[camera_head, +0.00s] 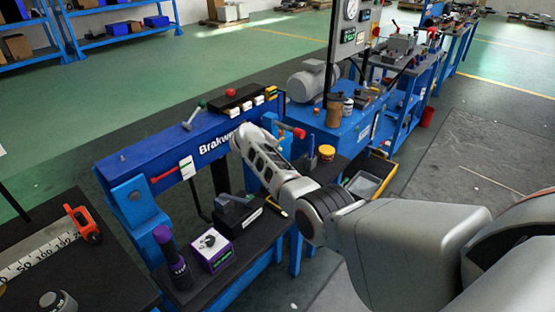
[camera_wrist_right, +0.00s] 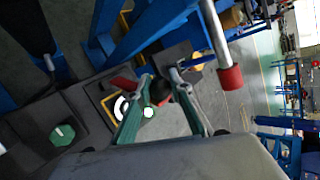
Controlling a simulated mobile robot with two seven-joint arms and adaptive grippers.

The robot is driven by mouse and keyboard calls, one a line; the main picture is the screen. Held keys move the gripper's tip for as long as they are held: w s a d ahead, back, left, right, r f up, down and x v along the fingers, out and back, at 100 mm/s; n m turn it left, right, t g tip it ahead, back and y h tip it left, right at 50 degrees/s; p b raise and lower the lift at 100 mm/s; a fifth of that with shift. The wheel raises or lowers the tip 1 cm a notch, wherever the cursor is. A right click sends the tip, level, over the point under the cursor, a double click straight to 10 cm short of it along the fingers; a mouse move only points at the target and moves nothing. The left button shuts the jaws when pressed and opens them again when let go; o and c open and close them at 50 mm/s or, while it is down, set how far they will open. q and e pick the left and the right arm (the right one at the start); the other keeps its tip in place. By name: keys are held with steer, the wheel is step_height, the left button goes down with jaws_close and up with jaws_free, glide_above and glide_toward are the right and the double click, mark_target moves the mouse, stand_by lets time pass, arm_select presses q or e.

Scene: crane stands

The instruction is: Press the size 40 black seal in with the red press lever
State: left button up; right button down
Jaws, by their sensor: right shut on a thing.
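My right gripper (camera_wrist_right: 160,75) shows in the right wrist view, its two green-padded fingers closed around a round black knob (camera_wrist_right: 160,92). A short red bar (camera_wrist_right: 123,82) lies just left of the knob; I cannot tell for sure that they are joined as one lever. In the head view my right arm reaches over the blue press bench (camera_head: 170,145), and its end hides the gripper's hold. A red lever (camera_head: 165,175) sits at the left of the bench front. I cannot make out the size 40 black seal. My left gripper is not in view.
A purple-capped bottle (camera_head: 172,255) and a purple-white box (camera_head: 211,248) stand on the black shelf. A red-ended rod (camera_wrist_right: 229,76) is close to the right finger in the wrist view. An orange clamp (camera_head: 85,225) lies on the left table. Green floor is free behind.

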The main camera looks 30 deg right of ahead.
steer(key=shift+w+a+r+b, duration=0.1)
steer(key=shift+w+a+b, duration=0.1)
steer(key=shift+w+b, duration=0.25)
steer(key=shift+w+a+r+b, duration=0.1)
steer(key=shift+w+a+b, duration=0.1)
steer(key=shift+w, duration=0.35)
steer(key=c, duration=1.8)
jaws_free()
steer(key=shift+w+f, duration=0.1)
steer(key=shift+v, duration=3.8)
